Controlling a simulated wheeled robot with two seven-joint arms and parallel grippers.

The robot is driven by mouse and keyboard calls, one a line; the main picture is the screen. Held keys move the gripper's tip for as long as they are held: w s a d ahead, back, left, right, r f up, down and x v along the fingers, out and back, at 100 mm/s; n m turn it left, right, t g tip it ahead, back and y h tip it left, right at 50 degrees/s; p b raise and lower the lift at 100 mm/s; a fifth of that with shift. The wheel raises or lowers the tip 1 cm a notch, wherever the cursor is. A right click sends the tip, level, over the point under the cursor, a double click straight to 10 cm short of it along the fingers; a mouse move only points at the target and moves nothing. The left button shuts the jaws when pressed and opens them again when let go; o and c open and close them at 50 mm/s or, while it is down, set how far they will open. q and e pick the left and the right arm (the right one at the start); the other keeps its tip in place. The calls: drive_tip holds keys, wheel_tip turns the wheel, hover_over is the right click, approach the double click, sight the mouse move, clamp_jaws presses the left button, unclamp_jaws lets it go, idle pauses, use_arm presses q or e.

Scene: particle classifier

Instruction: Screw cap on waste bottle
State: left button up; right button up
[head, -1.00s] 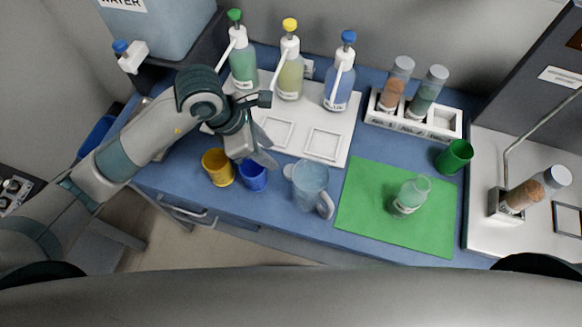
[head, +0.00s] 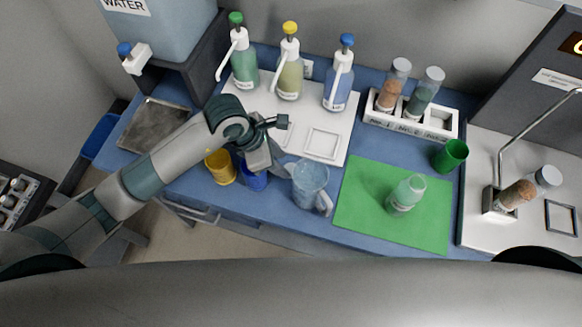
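My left gripper (head: 268,165) is low over the front-left part of the bench, at the blue cup (head: 254,180) and left of the clear jug (head: 309,184). Its fingers partly cover the blue cup; I cannot tell whether they touch it or how far apart they are. A flask-like bottle of pale green liquid (head: 404,196) stands with an open-looking top on the green mat (head: 362,216). I cannot tell which vessel is the waste bottle, and I see no loose cap that I can name with certainty. My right gripper is not in view.
A yellow cup (head: 219,168) is beside the blue one. Pump bottles (head: 339,88) stand at the back of a white tray (head: 345,120). A rack (head: 410,125) holds two capped tubes. A green cup (head: 451,156) and a tilted capped tube (head: 522,192) are at the right.

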sight(286, 167)
use_arm(q)
drive_tip(key=p+x, duration=0.1)
drive_tip(key=x, duration=0.2)
drive_tip(key=shift+s, duration=0.1)
drive_tip(key=shift+d+f+p, duration=0.2)
drive_tip(key=shift+f+p, duration=0.15)
drive_tip(key=shift+f, duration=0.15)
drive_tip(key=c, duration=0.7)
